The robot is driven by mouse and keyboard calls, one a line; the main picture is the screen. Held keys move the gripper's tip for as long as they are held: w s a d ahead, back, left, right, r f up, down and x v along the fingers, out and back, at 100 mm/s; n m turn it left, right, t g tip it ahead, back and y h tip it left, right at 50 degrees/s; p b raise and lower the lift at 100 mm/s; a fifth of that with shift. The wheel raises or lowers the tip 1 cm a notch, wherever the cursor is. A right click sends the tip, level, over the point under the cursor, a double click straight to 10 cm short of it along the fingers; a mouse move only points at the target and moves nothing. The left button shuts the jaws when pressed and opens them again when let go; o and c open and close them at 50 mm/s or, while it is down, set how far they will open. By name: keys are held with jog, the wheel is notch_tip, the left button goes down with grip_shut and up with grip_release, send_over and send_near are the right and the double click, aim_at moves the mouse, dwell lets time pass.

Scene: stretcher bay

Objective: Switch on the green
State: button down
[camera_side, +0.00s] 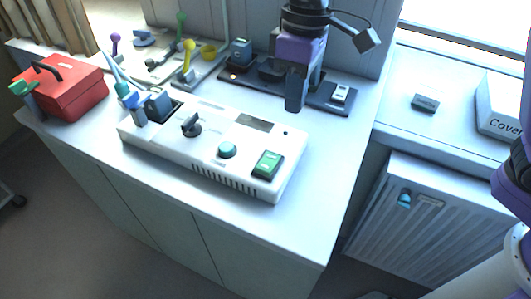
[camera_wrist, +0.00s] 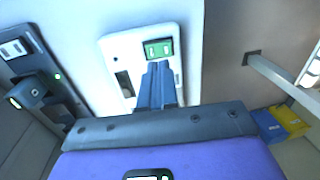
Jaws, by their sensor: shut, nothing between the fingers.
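A green rocker switch (camera_side: 267,164) sits at the right end of a long white console (camera_side: 210,166) on the counter. The console also carries a round green button (camera_side: 227,150) and a black knob (camera_side: 191,124). In the wrist view the green switch (camera_wrist: 158,49) shows just beyond my fingertips, on the white console (camera_wrist: 120,48). My gripper (camera_side: 294,106) hangs fingers-down behind the console's right end, apart from the switch. Its dark blue fingers (camera_wrist: 157,68) are together and empty. The button and knob are not visible in the wrist view.
A dark strip (camera_side: 318,98) with small devices and a white switch (camera_side: 340,93) lies behind my gripper. A red box (camera_side: 65,88) stands at the left. The counter right of the console is clear.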

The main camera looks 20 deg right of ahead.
aim_at(265, 167)
jog(key=shift+w+a, duration=0.5)
jog(key=shift+a, duration=0.35)
jog(key=shift+w+a, duration=0.5)
jog(key=shift+a, duration=0.35)
jog(key=f, duration=0.4)
jog(key=s+a+f, duration=0.1)
jog(key=f, duration=0.8)
jog(key=shift+s+a+f, duration=0.25)
jog(key=shift+f, duration=0.15)
jog(key=shift+s, duration=0.1)
jog(key=shift+f+h, duration=0.3)
jog(key=shift+w+d+r, duration=0.3)
jog(key=shift+w+d, duration=0.2)
jog(key=shift+w, duration=0.05)
